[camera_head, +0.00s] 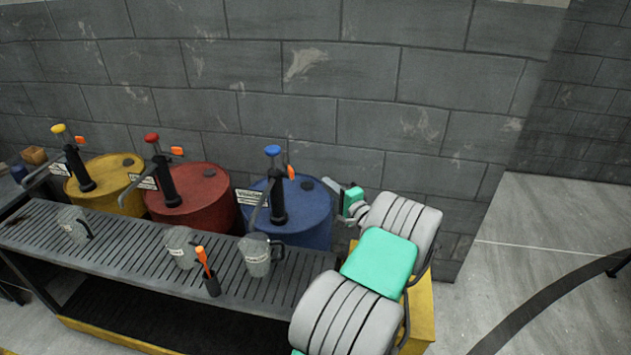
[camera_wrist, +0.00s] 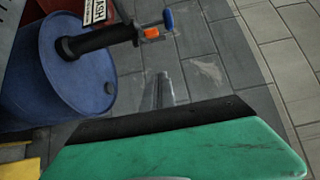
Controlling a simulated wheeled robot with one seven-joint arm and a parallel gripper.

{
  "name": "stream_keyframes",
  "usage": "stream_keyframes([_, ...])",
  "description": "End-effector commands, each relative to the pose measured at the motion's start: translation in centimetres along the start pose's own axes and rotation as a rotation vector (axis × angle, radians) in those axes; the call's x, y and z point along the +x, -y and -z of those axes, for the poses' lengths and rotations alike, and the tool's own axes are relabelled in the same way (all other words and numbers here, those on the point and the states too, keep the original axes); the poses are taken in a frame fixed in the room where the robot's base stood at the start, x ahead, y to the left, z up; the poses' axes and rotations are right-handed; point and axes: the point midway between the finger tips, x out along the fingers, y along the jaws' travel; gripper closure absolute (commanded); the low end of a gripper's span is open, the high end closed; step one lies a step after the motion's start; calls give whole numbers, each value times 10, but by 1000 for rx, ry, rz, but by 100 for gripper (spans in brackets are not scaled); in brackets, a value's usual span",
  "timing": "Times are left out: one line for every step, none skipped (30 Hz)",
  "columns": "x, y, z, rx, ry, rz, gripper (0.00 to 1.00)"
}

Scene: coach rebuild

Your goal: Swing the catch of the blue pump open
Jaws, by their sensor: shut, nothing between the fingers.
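The blue pump (camera_head: 278,196) stands upright on the blue drum (camera_head: 310,218), with a black body and a blue knob (camera_head: 272,150) on top. Its orange catch (camera_head: 291,172) sticks up beside the rod, just below the knob. In the wrist view the pump (camera_wrist: 98,40) lies sideways across the upper left, with the orange catch (camera_wrist: 151,32) near its knob end. My gripper (camera_head: 330,184) is shut and empty, to the right of the pump and a little lower than the catch, apart from both. Its fingers show at the middle of the wrist view (camera_wrist: 163,92).
A red drum (camera_head: 200,205) and a yellow drum (camera_head: 105,182) with similar pumps stand to the left. A slatted bench (camera_head: 130,245) in front holds several grey jugs and a black holder with an orange-handled tool (camera_head: 207,268). A block wall (camera_head: 350,110) rises close behind.

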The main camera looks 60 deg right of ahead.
Motion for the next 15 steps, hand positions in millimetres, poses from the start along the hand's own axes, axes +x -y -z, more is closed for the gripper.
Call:
stream_keyframes([10,3,-2,-2,4,1,100])
stream_keyframes([16,3,-2,-2,5,0,100])
stream_keyframes([24,3,-2,-3,5,-1,100])
stream_keyframes([31,3,-2,-2,6,-1,100])
stream_keyframes([38,3,-2,-4,5,-1,100])
stream_keyframes([47,3,-2,-4,6,-2,100])
stream_keyframes([53,3,-2,-4,6,-2,100])
stream_keyframes([60,3,-3,-5,6,-2,100])
stream_keyframes([69,3,-3,-4,6,-1,100])
stream_keyframes([76,3,-3,-5,6,-3,100])
stream_keyframes([82,3,-3,-5,6,-2,100])
stream_keyframes([90,3,-3,-5,6,-2,100])
stream_keyframes([90,5,-10,-2,6,-3,100])
stream_keyframes([91,5,-16,-1,5,-4,100])
stream_keyframes([92,5,-22,-2,4,-4,100])
